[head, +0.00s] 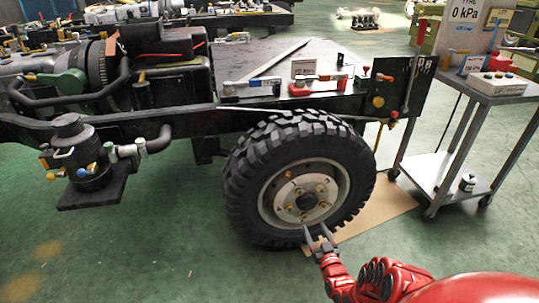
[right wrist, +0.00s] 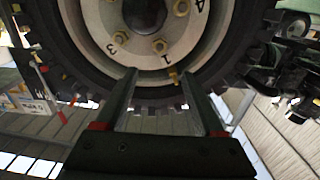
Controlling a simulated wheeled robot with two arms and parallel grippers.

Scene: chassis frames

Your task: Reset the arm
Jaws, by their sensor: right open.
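My right gripper (head: 317,233) is in front of the lower part of the wheel in the head view. Its red arm comes in from the bottom right. Its two fingers are apart with nothing between them. The wheel (head: 255,160) has a black knobbly tyre and a pale hub, and is mounted on the chassis. I cannot tell whether the fingertips touch it. My left gripper is not in view.
The dark chassis frame (head: 200,122) runs across the upper left and carries an engine and loose tools. A grey metal cart (head: 437,178) with a control box (head: 497,84) stands at the right. A tan sheet (head: 385,208) lies under the wheel. Green floor at the lower left is clear.

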